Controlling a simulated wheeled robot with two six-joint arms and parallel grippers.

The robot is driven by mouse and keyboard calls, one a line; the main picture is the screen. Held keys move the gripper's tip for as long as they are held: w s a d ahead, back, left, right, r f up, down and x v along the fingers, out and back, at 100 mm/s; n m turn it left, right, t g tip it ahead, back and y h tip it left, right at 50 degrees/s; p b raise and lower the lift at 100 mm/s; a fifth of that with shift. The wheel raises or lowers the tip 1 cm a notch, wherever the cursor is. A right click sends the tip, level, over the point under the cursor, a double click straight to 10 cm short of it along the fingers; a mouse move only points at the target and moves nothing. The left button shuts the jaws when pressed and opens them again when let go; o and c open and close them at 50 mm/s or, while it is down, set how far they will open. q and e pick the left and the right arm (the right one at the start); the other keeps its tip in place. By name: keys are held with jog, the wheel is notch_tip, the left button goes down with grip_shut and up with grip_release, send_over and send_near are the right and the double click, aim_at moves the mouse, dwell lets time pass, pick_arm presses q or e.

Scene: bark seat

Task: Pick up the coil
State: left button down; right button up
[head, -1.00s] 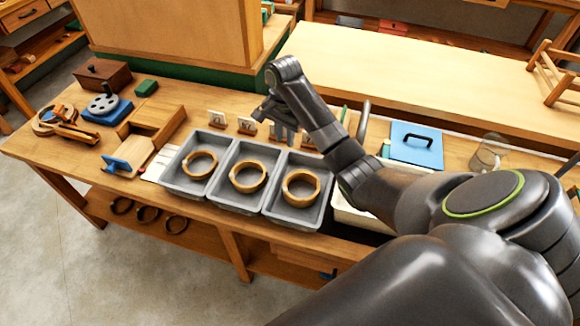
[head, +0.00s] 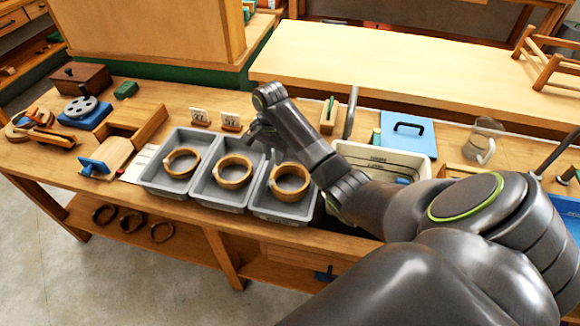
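Three tan ring-shaped coils lie in three grey trays on the bench: a left coil (head: 182,175), a middle coil (head: 234,185) and a right coil (head: 290,196). My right gripper (head: 273,153) hangs fingers down near the back of the right tray (head: 285,216), close behind the right coil. Its fingers are small and dark and partly merge with the arm, so their opening does not show. No coil is visibly lifted; all three rest in their trays. My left gripper is out of view.
A white bin (head: 385,154) stands right of the trays, partly behind my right arm. Small number cards (head: 231,121) stand behind the trays. A wooden box (head: 137,122) and a blue-handled block (head: 94,167) are at left. Darker rings (head: 131,222) lie on the lower shelf.

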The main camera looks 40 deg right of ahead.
aim_at(276, 170)
jog(key=f, duration=0.5)
jog(key=shift+d+f, duration=0.25)
jog(key=shift+f, duration=0.05)
grip_shut()
